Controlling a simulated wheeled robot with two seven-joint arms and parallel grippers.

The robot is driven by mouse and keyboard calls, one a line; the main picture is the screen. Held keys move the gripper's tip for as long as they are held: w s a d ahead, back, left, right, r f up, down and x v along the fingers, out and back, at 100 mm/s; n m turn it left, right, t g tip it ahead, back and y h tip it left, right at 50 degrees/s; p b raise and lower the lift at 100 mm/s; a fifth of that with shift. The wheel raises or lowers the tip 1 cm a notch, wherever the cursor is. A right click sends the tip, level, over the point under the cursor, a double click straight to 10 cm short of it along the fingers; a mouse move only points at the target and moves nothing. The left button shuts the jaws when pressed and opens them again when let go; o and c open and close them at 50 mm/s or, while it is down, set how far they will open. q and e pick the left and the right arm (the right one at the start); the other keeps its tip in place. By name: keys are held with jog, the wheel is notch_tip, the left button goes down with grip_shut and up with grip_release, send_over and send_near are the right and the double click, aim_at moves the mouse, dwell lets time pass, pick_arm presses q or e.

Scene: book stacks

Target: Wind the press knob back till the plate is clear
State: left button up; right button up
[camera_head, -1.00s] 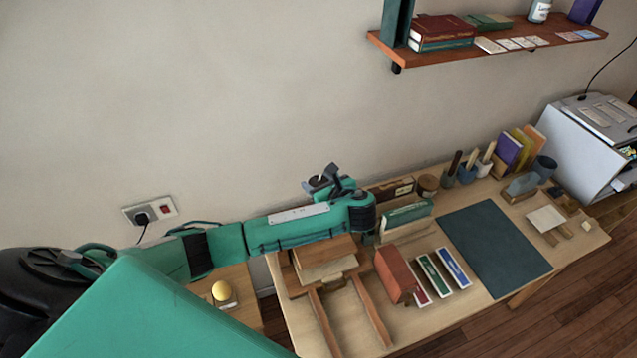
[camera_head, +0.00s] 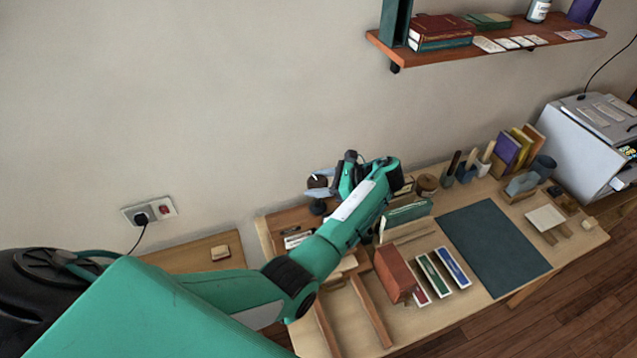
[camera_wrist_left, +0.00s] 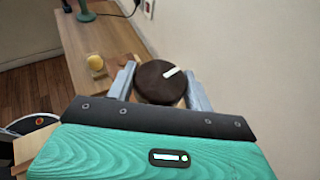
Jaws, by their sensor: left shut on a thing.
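The press knob (camera_wrist_left: 152,90) is a dark brown disc with a white mark on its top. In the left wrist view it sits between both grey fingers. In the head view the knob (camera_head: 317,182) stands above the far left of the workbench. My left gripper (camera_head: 321,190) is shut on it, coming from the right; the fingers also show in the wrist view (camera_wrist_left: 160,88). My forearm covers most of the wooden press, so the plate and how far it is raised cannot be made out. My right gripper is out of view.
The workbench holds a red-brown block (camera_head: 394,273), a dark green mat (camera_head: 492,247) and several upright books (camera_head: 515,148). A side table (camera_head: 190,258) stands to the left. A wall shelf (camera_head: 480,45) hangs at upper right. The wall is close behind the knob.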

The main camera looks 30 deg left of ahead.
pick_arm(q)
jog(key=shift+s+d+f+n+g+h, duration=0.1)
jog(key=shift+f+n+g+h, duration=0.15)
jog(key=shift+n+g+h, duration=0.45)
jog(key=shift+s+f+n+g+h, duration=0.1)
jog(key=shift+f+n+g+h, duration=0.15)
jog(key=shift+n+g, duration=0.75)
jog(key=shift+r, duration=0.1)
jog(key=shift+n+g+h, duration=0.95)
jog(key=shift+n+g, duration=0.45)
jog(key=o, duration=0.8)
jog(key=shift+o, duration=0.7)
jog(key=shift+a+r, duration=0.15)
jog(key=shift+a, duration=0.05)
jog(key=shift+w+r, duration=0.1)
